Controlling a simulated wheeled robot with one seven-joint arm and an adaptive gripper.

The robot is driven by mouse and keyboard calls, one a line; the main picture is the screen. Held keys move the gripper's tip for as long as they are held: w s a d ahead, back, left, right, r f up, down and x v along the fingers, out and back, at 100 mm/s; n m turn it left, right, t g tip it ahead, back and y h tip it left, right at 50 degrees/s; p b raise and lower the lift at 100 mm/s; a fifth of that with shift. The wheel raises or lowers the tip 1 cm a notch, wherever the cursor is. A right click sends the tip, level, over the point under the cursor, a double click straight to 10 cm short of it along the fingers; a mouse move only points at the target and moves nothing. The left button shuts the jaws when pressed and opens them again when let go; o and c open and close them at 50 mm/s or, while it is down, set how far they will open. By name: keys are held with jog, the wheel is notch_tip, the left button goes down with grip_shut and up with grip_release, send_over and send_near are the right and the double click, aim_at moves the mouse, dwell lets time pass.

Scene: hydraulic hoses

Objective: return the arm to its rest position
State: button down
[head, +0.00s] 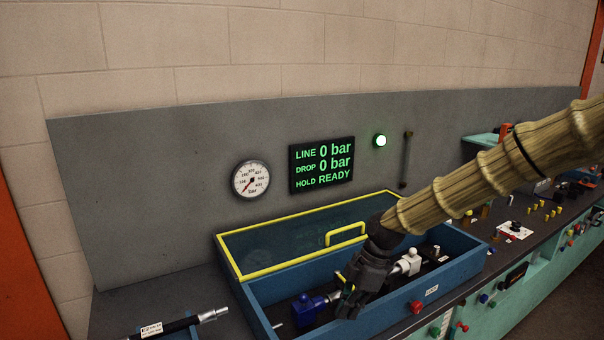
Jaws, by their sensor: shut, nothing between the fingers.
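My arm reaches in from the right edge of the head view, in a tan ribbed cover. My gripper (348,296) is dark and points down over the front part of the blue box (462,268). Its fingers look shut and nothing shows between them. It hangs between a blue fitting (305,309) and a pale metal fitting (408,262) in the box. Whether it touches either one cannot be told. The rest position is not marked in view.
A yellow-framed clear lid (225,256) with a yellow handle stands raised at the box's back. A hose (180,324) lies left on the bench. A gauge (251,179) and a display (321,165) reading 0 bar and READY are on the grey panel. Small parts crowd the right bench.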

jog(key=s+f+m, duration=0.4)
jog(key=s+f, duration=0.2)
jog(key=f, duration=0.3)
jog(key=s+f+m+b, duration=0.1)
jog(key=s+f+m, duration=0.2)
jog(key=s+f, duration=0.35)
jog(key=s+f+m, duration=0.4)
jog(key=s+f, duration=0.1)
jog(key=f, duration=0.6)
jog(key=s+d+f+m+h, duration=0.1)
jog(key=s+d+f+m, duration=0.2)
jog(key=s, duration=0.4)
jog(key=s+d+f+m+t+h+b, duration=0.1)
jog(key=s+d+f+m, duration=0.2)
jog(key=s, duration=0.3)
jog(key=s+d+f+m+h, duration=0.2)
jog(key=s+d+f+m, duration=0.2)
jog(key=s, duration=0.3)
jog(key=shift+s+d+f+b, duration=0.15)
jog(key=shift+s+d+b, duration=0.2)
jog(key=shift+d, duration=0.3)
jog(key=shift+w, duration=0.1)
